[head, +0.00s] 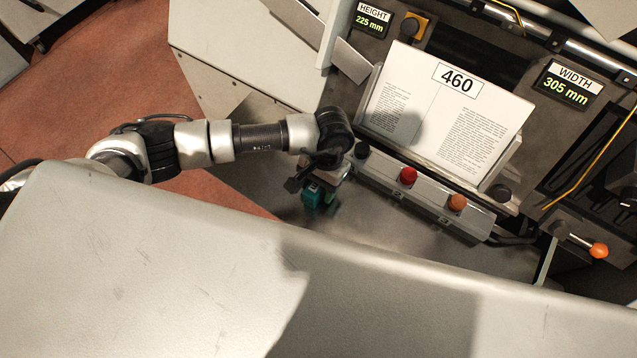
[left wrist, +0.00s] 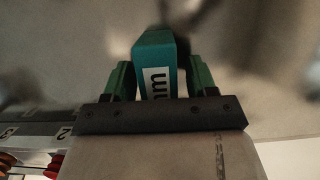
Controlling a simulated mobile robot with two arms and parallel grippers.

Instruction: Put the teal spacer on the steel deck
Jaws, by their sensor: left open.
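The teal spacer (left wrist: 154,52) is a block with a white label reading "mm". In the left wrist view it stands between the two green fingers of my left gripper (left wrist: 160,80). The jaws are open around it, with a narrow gap at the right finger. In the head view my left gripper (head: 318,197) points down over the dark grey steel deck (head: 365,228), and the teal there is mostly covered by the gripper. I cannot tell whether the spacer touches the deck. My right gripper is not in view.
A button strip (head: 430,203) with red and orange knobs runs just right of the gripper. A sign reading 460 (head: 450,105) stands behind it. A large pale panel (head: 150,270) fills the foreground. An orange-tipped lever (head: 598,250) is at right.

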